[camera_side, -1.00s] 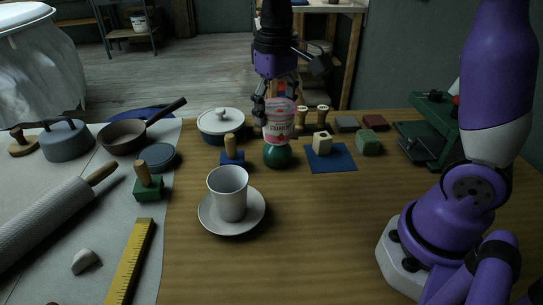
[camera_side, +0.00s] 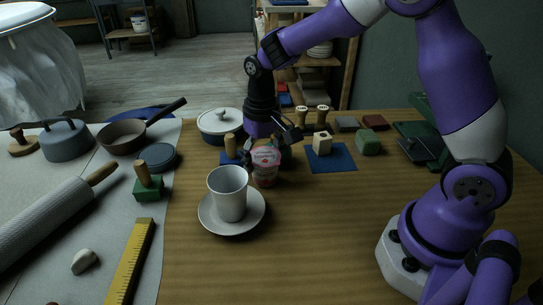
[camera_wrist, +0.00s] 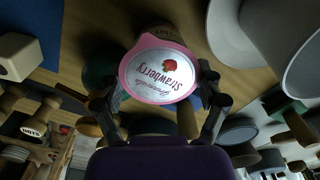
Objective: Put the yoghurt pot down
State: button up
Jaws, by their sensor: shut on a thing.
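The yoghurt pot (camera_side: 265,168), pink and white, is upright beside the cup and saucer in the side view. Its base is at or just above the wooden table; I cannot tell if it touches. In the wrist view its pink-rimmed strawberry lid (camera_wrist: 160,70) faces the camera. My gripper (camera_side: 268,147) is shut on the pot, with a finger on either side in the wrist view (camera_wrist: 160,95). The arm reaches in from the right, and its fingers are partly hidden in the side view.
A white cup (camera_side: 228,192) on a saucer (camera_side: 232,228) stands just left of the pot. A green round object (camera_side: 286,158) is partly hidden behind it. A blue mat (camera_side: 338,162) with a pale block (camera_side: 322,142) lies to the right.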

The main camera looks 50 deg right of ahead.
aim_at(263, 156)
jog(key=shift+f, duration=0.1)
jog(key=o, duration=1.2)
jog(key=shift+o, duration=0.2)
notch_tip(263, 156, up, 12)
jog(key=s+r+n+t, duration=0.1)
jog(key=s+r+t, duration=0.2)
jog(key=s, duration=0.4)
jog(key=shift+s+d+r, duration=0.2)
jog(key=shift+d+r, duration=0.15)
jog(key=s, duration=0.2)
jog(key=s+f+t, duration=0.1)
jog(key=s, duration=0.1)
jog(key=s+n+t, duration=0.1)
jog(key=s, duration=0.1)
jog(key=shift+d+f, duration=0.15)
jog(key=shift+f, duration=0.25)
jog(key=shift+c, duration=0.9)
jog(key=shift+s+f+t, duration=0.15)
jog(key=shift+t, duration=0.15)
